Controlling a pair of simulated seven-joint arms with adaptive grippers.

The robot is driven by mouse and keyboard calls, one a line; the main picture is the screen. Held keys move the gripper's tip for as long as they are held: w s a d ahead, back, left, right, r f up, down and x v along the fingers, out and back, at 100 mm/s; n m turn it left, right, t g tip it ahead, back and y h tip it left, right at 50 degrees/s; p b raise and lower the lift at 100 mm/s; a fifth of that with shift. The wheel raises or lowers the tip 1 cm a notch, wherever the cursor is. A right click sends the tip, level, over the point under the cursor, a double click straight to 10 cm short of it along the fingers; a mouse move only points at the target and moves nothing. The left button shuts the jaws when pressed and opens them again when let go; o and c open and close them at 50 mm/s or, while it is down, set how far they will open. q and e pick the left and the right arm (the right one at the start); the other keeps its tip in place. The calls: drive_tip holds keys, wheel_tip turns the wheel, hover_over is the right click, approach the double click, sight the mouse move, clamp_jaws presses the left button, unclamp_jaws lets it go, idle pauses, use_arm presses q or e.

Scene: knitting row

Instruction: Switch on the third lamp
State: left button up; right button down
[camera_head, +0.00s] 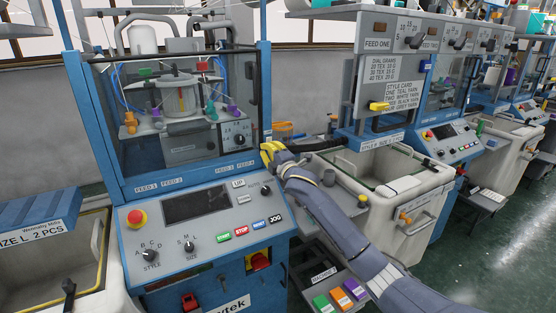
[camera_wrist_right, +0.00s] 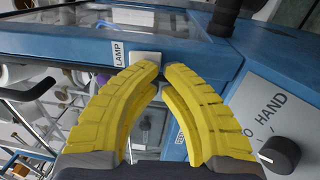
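In the right wrist view a white switch (camera_wrist_right: 146,58) beside a "LAMP" label (camera_wrist_right: 119,53) sits on the blue frame of a knitting machine. The yellow fingers of my right gripper (camera_wrist_right: 163,68) have their tips drawn together just in front of the switch, overlapping its lower edge in the picture. I cannot tell whether they touch it. Nothing is held. In the head view my right gripper (camera_head: 268,152) is at the right post of the near machine (camera_head: 120,190) and hides the switch there. No lit lamp can be made out. My left gripper is not in view.
A selector knob marked "HAND" (camera_wrist_right: 280,153) is close to my right fingers. The near panel carries a red emergency button (camera_head: 137,218), a dark screen (camera_head: 196,204) and several coloured buttons. A bin (camera_head: 385,190) and more machines stand to the right.

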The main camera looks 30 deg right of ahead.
drive_tip(key=s+f, duration=0.1)
drive_tip(key=s, duration=1.2)
drive_tip(key=shift+s, duration=0.1)
drive_tip(key=shift+f, duration=0.15)
